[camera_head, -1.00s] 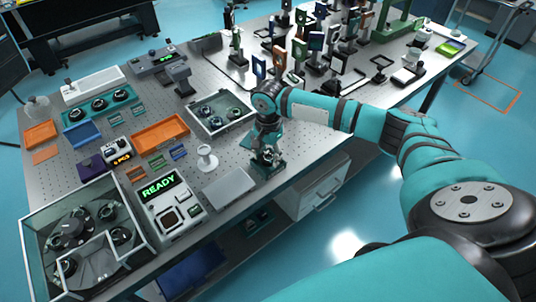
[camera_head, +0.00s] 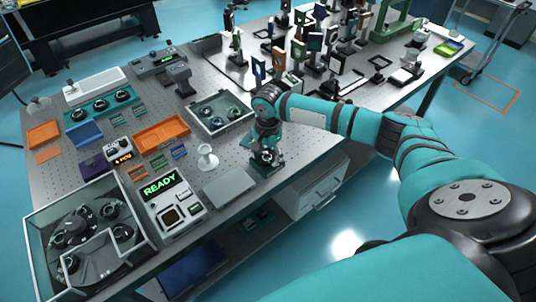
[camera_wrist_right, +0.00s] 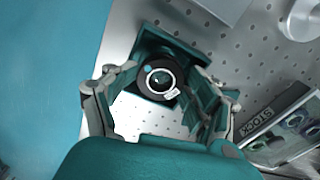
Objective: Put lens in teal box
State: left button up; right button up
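A round lens (camera_wrist_right: 160,80) in a black mount, with a pale label and a blue dot, sits between the fingertips of my right gripper (camera_wrist_right: 161,82) in the right wrist view. The fingers appear shut on its sides. Teal walls of the teal box (camera_wrist_right: 155,36) show behind and below the lens, and the fingers hide part of the box. In the head view my right gripper (camera_head: 266,152) points down over the teal box (camera_head: 275,166) near the table's front edge. The lens is hidden there. My left gripper is not in view.
A stock tray (camera_head: 194,113) with several lenses stands just behind and left of the right gripper. A grey plate (camera_head: 229,187) and a white round stand (camera_head: 207,160) are to its left. The READY device (camera_head: 172,208) is further left. Many optics mounts crowd the back right.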

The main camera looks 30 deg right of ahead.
aim_at(267, 157)
jog(key=shift+o, duration=0.5)
jog(key=shift+s+a+f+g, duration=0.1)
jog(key=shift+f+g, duration=0.05)
jog(key=shift+f, duration=0.3)
jog(key=shift+s+a+f+g, duration=0.1)
jog(key=shift+f+g, duration=0.05)
jog(key=shift+f, duration=0.3)
jog(key=shift+d+r, duration=0.1)
jog(key=shift+r, duration=0.1)
jog(key=shift+r, duration=0.3)
notch_tip(267, 157, up, 13)
jog(key=b, duration=0.2)
jog(key=shift+w, duration=0.25)
jog(key=shift+d+f, duration=0.1)
